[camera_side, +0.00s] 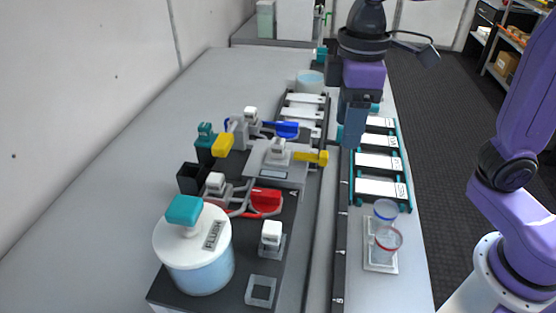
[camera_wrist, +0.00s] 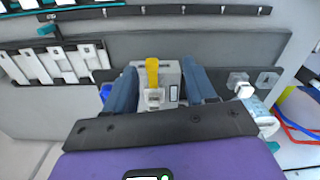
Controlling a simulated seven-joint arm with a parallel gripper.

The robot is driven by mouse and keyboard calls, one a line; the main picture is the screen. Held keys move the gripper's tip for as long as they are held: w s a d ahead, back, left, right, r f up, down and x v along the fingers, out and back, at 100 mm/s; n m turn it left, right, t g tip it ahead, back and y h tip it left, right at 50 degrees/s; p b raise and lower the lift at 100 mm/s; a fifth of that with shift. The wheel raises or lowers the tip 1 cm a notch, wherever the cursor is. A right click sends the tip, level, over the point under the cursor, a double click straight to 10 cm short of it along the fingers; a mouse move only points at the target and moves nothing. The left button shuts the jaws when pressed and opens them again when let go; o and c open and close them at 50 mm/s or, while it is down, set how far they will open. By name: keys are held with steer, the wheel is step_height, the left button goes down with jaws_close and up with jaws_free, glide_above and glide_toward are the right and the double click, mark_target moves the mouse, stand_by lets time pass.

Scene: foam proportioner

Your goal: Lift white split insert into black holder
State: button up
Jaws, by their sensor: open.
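Several white slotted plates (camera_side: 304,114) lie in a dark rack behind the grey valve unit in the side view. They also show at the left of the wrist view (camera_wrist: 62,66). I cannot tell for certain which white piece is the split insert. A small open black box (camera_side: 190,178), possibly the black holder, stands left of the valves. My gripper (camera_side: 352,142) hangs above the bench, right of the slotted plates, fingers down. In the wrist view its two blue fingers are apart (camera_wrist: 161,72) with nothing held between them. The valve unit (camera_wrist: 168,75) shows below them.
The valve unit has a yellow lever (camera_side: 311,157), with red (camera_side: 265,200) and blue (camera_side: 287,129) levers nearby. A white FLUSH jar (camera_side: 195,250) stands at the front. A teal-edged rack (camera_side: 381,162) and clear cups (camera_side: 386,238) are at the right. The left bench is bare.

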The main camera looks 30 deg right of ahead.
steer(key=m, duration=0.2)
glide_toward(276, 140)
step_height(276, 140, down, 10)
steer(key=shift+a+f, duration=0.15)
steer(key=shift+f, duration=0.1)
steer(key=shift+w, duration=0.1)
stand_by(0.9)
steer(key=shift+c, duration=0.3)
steer(key=c, duration=0.7)
